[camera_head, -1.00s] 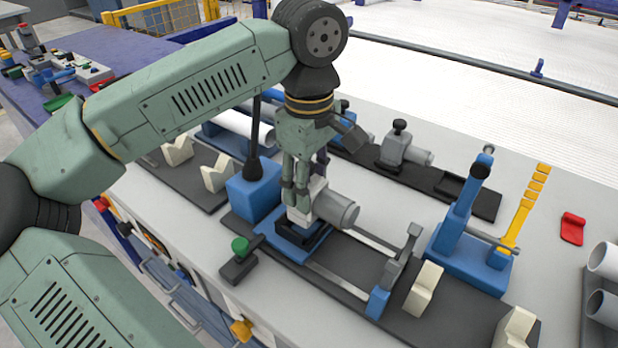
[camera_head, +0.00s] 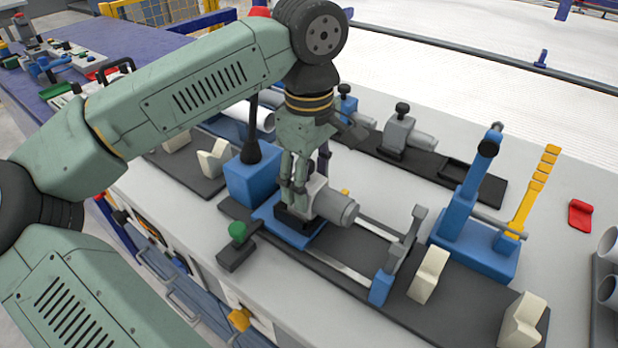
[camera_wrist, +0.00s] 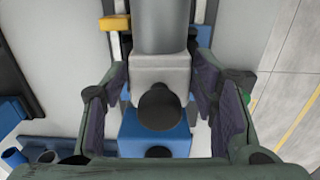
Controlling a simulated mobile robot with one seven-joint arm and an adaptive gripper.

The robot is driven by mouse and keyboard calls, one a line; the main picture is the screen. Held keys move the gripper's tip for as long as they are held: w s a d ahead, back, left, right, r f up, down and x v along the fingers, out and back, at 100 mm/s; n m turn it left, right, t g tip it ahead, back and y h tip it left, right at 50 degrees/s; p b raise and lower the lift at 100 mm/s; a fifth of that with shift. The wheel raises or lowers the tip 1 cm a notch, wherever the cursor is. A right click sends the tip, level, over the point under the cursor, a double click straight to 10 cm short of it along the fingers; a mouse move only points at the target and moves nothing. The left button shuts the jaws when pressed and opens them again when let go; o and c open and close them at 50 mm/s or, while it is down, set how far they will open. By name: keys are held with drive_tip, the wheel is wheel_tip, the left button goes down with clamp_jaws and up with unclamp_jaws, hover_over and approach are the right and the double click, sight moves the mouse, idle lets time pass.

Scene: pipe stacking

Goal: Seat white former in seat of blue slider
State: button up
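The white former (camera_head: 314,194), a pale block with a grey cylinder, sits at the black seat on the blue slider (camera_head: 268,213). In the wrist view the former (camera_wrist: 160,72) shows its black knob, its grey cylinder pointing up the picture. Part of the blue slider (camera_wrist: 135,140) shows below it. My gripper (camera_head: 293,188) is down at the former, which lies between its fingers. In the wrist view the fingers (camera_wrist: 162,85) stand either side of the block with narrow gaps, so they look open. The underside contact with the seat is hidden.
A blue block with a black lever (camera_head: 250,178) stands left of the slider. A green-knobbed block (camera_head: 237,240) is in front. A grey upright bracket (camera_head: 405,240) and cream V-blocks (camera_head: 428,275) lie right along the rails. A blue clamp stand (camera_head: 470,205) is further right.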

drive_tip(key=shift+o, duration=1.1)
